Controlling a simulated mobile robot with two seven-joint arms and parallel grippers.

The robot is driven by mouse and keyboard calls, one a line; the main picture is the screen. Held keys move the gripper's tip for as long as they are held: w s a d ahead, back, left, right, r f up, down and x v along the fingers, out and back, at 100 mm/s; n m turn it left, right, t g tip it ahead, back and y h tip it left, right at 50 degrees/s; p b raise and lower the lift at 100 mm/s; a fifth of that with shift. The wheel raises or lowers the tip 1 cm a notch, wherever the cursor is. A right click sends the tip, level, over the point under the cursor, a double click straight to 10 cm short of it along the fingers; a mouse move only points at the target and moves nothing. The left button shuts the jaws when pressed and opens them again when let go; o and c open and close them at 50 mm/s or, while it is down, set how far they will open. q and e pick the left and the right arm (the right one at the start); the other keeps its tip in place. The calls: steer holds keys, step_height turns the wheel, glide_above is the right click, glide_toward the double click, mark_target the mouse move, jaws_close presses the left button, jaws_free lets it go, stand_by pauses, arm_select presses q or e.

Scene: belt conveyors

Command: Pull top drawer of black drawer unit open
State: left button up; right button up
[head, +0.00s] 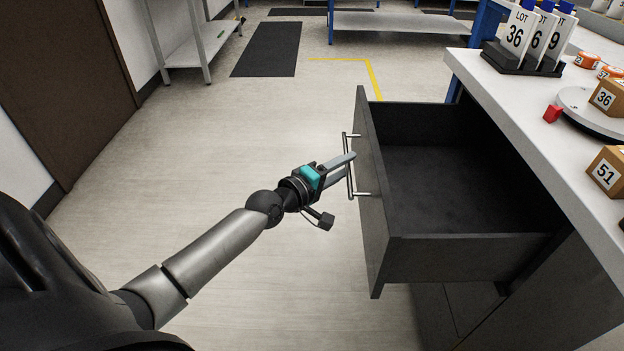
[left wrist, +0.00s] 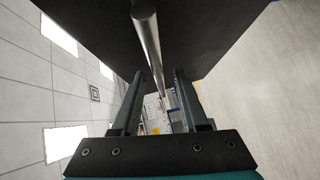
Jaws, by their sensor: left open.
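The top drawer (head: 470,262) of the black drawer unit (head: 560,300) stands pulled far out from under the white worktop, and its inside looks empty. Its front carries a silver bar handle (head: 349,168), which also shows in the left wrist view (left wrist: 148,40). My left gripper (head: 349,166) is at the handle, and its open fingers (left wrist: 155,100) lie on either side of the bar in the left wrist view. Whether a finger touches the bar is unclear. My right gripper is not in view.
A shelf (head: 200,45) stands at the back left. The floor left of the drawer is clear.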

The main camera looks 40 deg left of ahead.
arm_select(q)
steer(key=p+v, duration=0.2)
steer(key=v, duration=1.1)
steer(key=shift+s+p, duration=0.35)
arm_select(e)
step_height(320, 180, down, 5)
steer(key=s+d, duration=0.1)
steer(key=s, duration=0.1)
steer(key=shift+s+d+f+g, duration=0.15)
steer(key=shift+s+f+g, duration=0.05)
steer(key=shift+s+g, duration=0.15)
arm_select(q)
steer(key=shift+a, duration=0.1)
